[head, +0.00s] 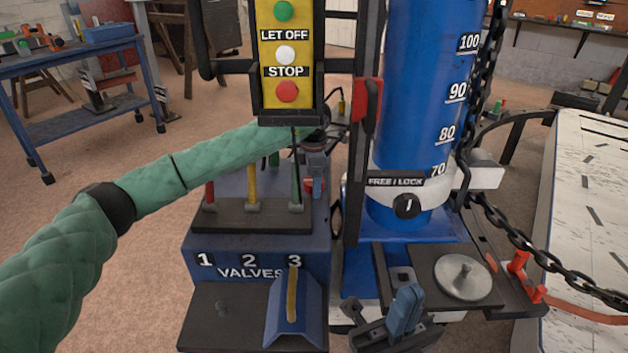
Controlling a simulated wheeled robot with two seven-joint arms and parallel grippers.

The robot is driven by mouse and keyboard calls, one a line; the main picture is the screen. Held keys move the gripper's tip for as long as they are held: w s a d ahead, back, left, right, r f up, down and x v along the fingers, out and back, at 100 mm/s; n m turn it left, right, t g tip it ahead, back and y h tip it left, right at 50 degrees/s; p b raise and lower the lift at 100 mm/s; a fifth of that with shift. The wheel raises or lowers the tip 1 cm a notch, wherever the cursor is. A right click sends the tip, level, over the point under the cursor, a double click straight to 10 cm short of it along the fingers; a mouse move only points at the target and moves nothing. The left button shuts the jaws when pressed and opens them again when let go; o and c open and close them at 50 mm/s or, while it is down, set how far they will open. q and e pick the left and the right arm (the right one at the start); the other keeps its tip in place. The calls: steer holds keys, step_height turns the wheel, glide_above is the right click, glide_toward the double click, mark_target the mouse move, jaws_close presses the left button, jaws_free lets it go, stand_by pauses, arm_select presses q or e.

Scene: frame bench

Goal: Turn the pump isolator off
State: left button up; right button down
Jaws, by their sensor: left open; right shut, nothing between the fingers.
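No part in view carries a readable pump isolator label, so I cannot tell for sure which one it is. A small red and blue part (314,187) shows behind the valve levers. My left arm reaches in from the left, behind the yellow button box. My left gripper (315,165) is open close above that part, partly hidden; I cannot tell whether it touches. A red switch-like part (367,100) with a dark handle sits on the upright. A round black knob (407,206) sits under a FREE / LOCK label on the blue cylinder. My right gripper is not in view.
The yellow button box (285,60) hangs in front of my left forearm. Red, yellow and green levers stand on the VALVES block (255,245). A yellow lever (292,295) rests on a blue wedge below. A chain (560,270) hangs right. A blue workbench (80,95) stands back left.

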arm_select(q)
steer(key=c, duration=1)
